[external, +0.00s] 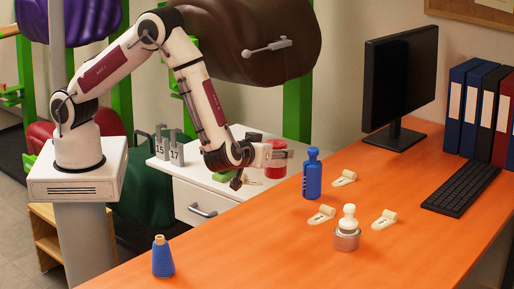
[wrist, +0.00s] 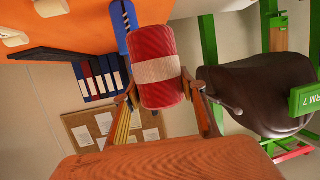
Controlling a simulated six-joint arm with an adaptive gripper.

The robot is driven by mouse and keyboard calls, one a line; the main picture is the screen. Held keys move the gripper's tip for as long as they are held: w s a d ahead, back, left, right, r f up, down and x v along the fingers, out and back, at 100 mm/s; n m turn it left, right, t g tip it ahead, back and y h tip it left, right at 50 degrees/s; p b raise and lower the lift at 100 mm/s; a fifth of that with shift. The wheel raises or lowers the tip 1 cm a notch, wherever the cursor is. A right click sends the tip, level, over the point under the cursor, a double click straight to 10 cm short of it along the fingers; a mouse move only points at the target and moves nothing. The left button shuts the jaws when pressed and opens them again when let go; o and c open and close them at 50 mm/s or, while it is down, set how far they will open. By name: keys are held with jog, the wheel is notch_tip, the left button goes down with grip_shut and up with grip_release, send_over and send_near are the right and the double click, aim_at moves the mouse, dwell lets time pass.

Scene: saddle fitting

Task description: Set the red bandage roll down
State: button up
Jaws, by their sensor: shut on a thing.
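The red bandage roll (external: 276,171) has a white band around its middle. It also shows large in the wrist view (wrist: 158,50). My gripper (external: 275,156) is shut on it, with one finger on each side in the wrist view (wrist: 160,92). The roll is near the left edge of the orange desk (external: 235,232), in front of the white cabinet top in the picture. I cannot tell whether its underside touches anything.
A blue bottle (external: 312,176) stands on the desk just right of the roll.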

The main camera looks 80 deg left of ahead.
aim_at(276, 172)
jog(key=shift+f, duration=2.9)
jog(key=shift+f, duration=0.1)
jog(key=shift+f, duration=1.8)
jog(key=o, duration=1.2)
jog(key=shift+f, duration=0.1)
jog(key=shift+c, duration=0.2)
jog(key=v, duration=1.2)
jog(key=shift+w, duration=0.1)
